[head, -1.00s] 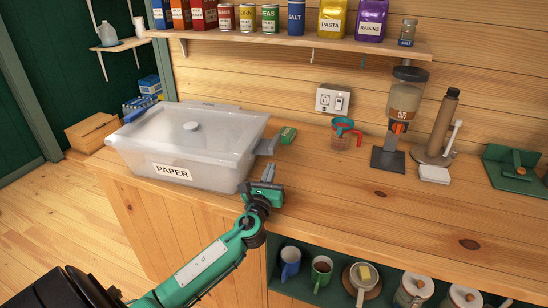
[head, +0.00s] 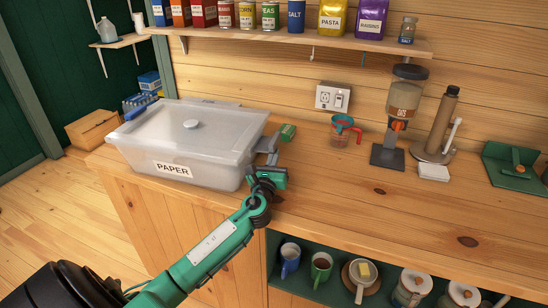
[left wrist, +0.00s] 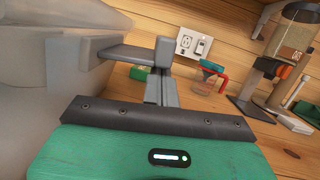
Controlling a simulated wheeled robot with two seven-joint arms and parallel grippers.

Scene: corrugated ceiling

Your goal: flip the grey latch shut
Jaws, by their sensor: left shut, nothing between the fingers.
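A translucent lidded box labelled PAPER (head: 210,176) stands on the wooden counter. The grey latch (head: 266,145) sticks out from its right side near the rim. In the left wrist view the latch (left wrist: 122,53) is a flat grey plate standing out from the box wall. My left gripper (head: 272,159) is shut and empty, just in front of the latch. In the left wrist view its fingers (left wrist: 162,72) overlap the latch's outer end; I cannot tell whether they touch it. My right gripper is in neither view.
A small green box (head: 287,132) lies behind the latch. A measuring cup (head: 343,132) and a dispenser (head: 402,105) stand further right. A shelf of cans and packets (head: 300,38) hangs above.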

